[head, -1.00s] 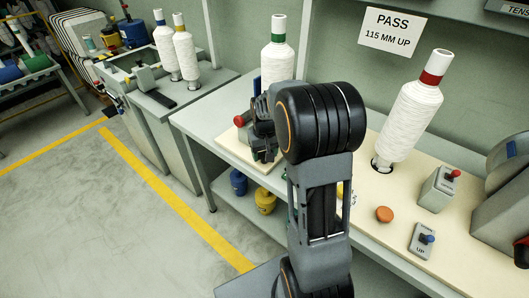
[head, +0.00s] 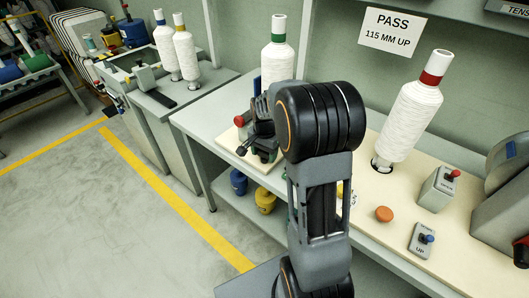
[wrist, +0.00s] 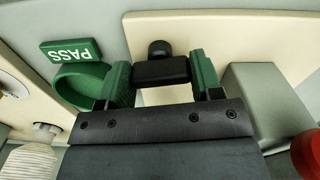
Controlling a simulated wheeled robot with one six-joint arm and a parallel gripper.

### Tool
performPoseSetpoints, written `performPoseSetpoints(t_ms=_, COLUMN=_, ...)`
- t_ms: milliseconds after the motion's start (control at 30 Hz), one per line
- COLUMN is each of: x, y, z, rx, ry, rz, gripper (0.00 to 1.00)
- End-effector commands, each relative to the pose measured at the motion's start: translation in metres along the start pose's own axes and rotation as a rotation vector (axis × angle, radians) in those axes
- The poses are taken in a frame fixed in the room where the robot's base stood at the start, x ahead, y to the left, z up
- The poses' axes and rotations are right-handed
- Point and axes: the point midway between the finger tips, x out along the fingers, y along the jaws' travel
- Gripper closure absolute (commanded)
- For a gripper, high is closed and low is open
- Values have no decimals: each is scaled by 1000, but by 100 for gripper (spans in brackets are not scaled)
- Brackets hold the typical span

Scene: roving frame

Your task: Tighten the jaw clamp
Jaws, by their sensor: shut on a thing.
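In the wrist view my gripper (wrist: 162,78) is shut on a black bar (wrist: 160,72), with a green-padded finger at each end of it. A round black knob (wrist: 160,48) sits just beyond the bar. I take the bar to be the clamp's handle. A grey block (wrist: 262,95) stands right of the fingers; whether it is part of the jaw clamp I cannot tell. In the head view my gripper (head: 257,147) is low over a cream board (head: 230,140) on the bench, close to a red knob (head: 240,120). My arm hides most of the clamp there.
A green ring-shaped holder (wrist: 82,85) and a green PASS label (wrist: 70,51) are close left of the fingers. A green-topped spool (head: 278,50) stands behind my arm. A red-topped spool (head: 408,120), switch boxes (head: 422,240) and an orange button (head: 384,214) are to the right.

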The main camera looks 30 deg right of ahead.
Motion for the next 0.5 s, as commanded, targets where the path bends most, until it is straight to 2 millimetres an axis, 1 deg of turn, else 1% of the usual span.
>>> performPoseSetpoints(t_ms=200, x=-1, y=0, z=-2, rx=97, ry=5, rz=-3, gripper=64)
performPoseSetpoints(t_ms=500, x=-2, y=0, z=-2, rx=154, ry=5, rz=-3, gripper=64)
